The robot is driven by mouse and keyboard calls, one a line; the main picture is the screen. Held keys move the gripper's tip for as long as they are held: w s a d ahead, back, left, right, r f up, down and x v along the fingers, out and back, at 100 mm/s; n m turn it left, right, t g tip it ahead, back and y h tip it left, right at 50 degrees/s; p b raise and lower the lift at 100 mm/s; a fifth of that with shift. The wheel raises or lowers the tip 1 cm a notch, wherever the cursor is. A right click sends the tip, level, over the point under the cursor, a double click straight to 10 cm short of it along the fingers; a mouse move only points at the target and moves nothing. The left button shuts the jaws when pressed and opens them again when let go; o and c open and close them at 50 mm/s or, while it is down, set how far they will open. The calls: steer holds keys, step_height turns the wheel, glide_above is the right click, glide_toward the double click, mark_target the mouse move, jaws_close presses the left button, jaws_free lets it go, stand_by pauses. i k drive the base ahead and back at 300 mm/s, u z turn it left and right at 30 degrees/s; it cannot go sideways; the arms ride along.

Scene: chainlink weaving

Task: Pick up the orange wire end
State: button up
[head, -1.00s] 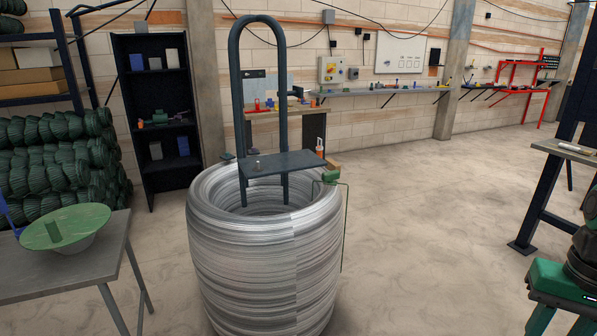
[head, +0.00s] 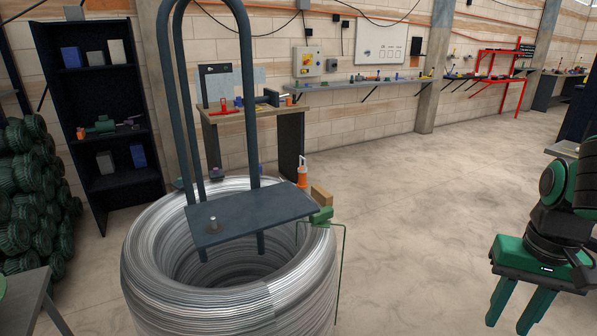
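A large coil of silver wire (head: 230,305) stands at the lower centre, with a dark metal hoop and plate (head: 250,212) on top. At the plate's right end is a green clamp-like piece (head: 321,216), from which a thin green wire (head: 341,262) bends down outside the coil. A small orange piece with a pale top (head: 302,178) shows just behind the plate's right end; I cannot tell whether it is the wire end. My gripper (head: 513,320) is at the lower right, pointing down, its two green fingers apart and empty. It is well right of the coil.
A tan block (head: 321,195) sits by the green clamp. A workbench (head: 255,114) stands behind the coil, with a dark shelf (head: 95,110) at the left and stacked green coils (head: 35,190) beside it. The floor (head: 420,220) between coil and gripper is clear.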

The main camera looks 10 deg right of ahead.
mark_target(302, 170)
steer(key=u, duration=0.1)
steer(key=i, duration=0.25)
steer(key=z, duration=2)
steer(key=i, duration=2.4)
steer(key=u, duration=2.9)
